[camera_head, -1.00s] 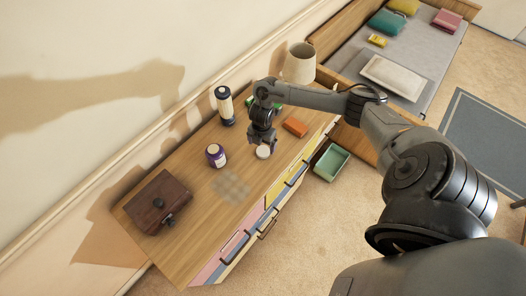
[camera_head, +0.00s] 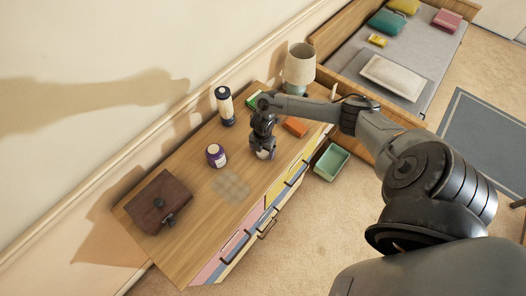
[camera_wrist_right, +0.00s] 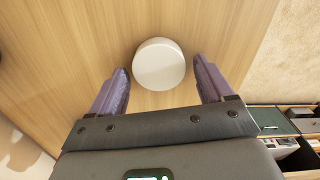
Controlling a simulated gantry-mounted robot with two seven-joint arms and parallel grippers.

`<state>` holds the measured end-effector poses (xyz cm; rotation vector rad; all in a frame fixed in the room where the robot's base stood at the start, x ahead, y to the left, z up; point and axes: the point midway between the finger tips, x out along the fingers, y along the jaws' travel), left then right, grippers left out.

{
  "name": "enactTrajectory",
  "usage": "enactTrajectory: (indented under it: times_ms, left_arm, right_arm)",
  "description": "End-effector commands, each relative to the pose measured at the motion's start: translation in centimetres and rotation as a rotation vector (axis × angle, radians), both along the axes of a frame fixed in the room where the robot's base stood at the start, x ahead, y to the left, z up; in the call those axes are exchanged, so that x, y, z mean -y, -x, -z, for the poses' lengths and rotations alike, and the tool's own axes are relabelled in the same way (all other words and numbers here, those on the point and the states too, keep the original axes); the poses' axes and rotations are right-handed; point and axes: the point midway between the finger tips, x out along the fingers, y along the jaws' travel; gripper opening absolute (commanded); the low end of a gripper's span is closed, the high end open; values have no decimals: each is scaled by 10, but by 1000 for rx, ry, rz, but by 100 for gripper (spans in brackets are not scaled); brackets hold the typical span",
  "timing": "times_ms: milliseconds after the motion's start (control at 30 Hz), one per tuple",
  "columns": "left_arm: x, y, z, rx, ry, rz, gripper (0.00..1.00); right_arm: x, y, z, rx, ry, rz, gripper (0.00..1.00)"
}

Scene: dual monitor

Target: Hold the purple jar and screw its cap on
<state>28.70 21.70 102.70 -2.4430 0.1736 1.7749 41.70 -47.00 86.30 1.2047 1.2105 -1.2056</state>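The purple jar (camera_head: 216,155) stands upright on the wooden dresser top, with a pale label and a light top. The white round cap (camera_wrist_right: 159,64) lies on the wood in the right wrist view. In the head view the cap (camera_head: 264,155) is partly hidden by my right gripper (camera_head: 264,150), which points down over it. In the wrist view my right gripper (camera_wrist_right: 161,82) is open, its two purple-grey fingers on either side of the cap's near edge with gaps to both. My left gripper is not in view.
A brown case (camera_head: 158,201) lies at the dresser's left end. A dark bottle with a white body (camera_head: 225,107) and a lamp (camera_head: 300,66) stand toward the back. An orange block (camera_head: 295,127) lies right of my gripper. The wood near the jar is clear.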

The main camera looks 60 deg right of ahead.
Motion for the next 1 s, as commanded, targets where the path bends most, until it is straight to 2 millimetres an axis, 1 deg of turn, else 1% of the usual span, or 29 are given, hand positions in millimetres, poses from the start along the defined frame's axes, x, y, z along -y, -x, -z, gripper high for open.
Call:
enactTrajectory:
  times_ms: [33,300,567,733,867,967,1000]
  left_arm:
    - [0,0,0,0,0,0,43]
    - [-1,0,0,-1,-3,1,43]
    - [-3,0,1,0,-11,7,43]
    - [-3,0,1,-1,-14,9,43]
    - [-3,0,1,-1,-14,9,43]
    - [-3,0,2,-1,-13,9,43]
    - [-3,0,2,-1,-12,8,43]
  right_arm:
    - [0,0,0,0,0,0,72]
    - [0,0,0,0,0,0,32]
    - [0,0,-1,0,0,0,32]
    - [0,0,-7,1,0,1,32]
    - [1,-1,-20,2,1,0,32]
    - [1,-1,-35,4,1,-2,32]
    - [1,-1,-43,3,1,-2,32]
